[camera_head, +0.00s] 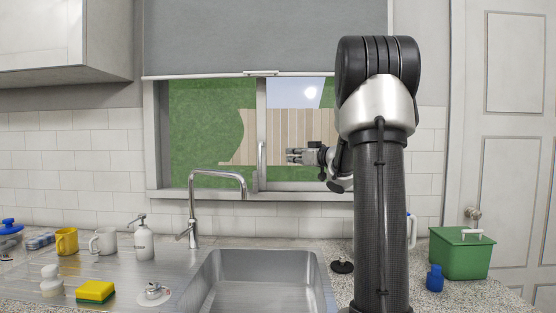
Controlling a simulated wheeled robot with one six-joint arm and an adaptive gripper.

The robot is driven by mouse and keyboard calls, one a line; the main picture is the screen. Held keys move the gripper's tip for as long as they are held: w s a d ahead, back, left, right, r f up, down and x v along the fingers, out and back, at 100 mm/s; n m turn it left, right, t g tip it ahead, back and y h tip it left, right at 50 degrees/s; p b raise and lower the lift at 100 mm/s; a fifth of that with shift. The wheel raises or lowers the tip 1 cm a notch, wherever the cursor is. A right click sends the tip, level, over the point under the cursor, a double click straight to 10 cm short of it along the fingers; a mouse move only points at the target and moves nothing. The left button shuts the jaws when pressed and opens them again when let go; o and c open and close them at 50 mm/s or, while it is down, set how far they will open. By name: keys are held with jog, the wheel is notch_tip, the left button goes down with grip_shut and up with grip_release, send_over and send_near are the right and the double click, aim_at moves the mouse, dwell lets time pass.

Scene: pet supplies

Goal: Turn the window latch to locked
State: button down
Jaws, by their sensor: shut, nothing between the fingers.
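The window (211,125) is behind the sink, with a vertical centre bar and a grey blind covering its top. The window latch (262,155) shows as a slim, pale upright handle low on the centre bar. My gripper (290,156) is just to the right of the latch, pointing left towards it. Its fingers are shut with nothing between them, and a small gap shows between their tips and the latch in this view. I cannot tell the depth between them. My arm hides the right part of the window.
A soap bottle (143,242), white mug (104,242), yellow mug (67,241) and sponge (95,291) are at left. A green box (461,256) and blue bottle (434,279) are at right.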

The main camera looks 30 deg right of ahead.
aim_at(260, 160)
jog(key=w+a+f+m, duration=0.1)
jog(key=w+a+f, duration=0.1)
jog(key=w, duration=1.2)
jog(key=shift+a+g, duration=0.3)
jog(key=shift+a, duration=0.2)
jog(key=shift+f, duration=0.1)
jog(key=shift+w+d, duration=0.15)
jog(key=shift+w, duration=0.35)
jog(key=shift+s+f, duration=0.1)
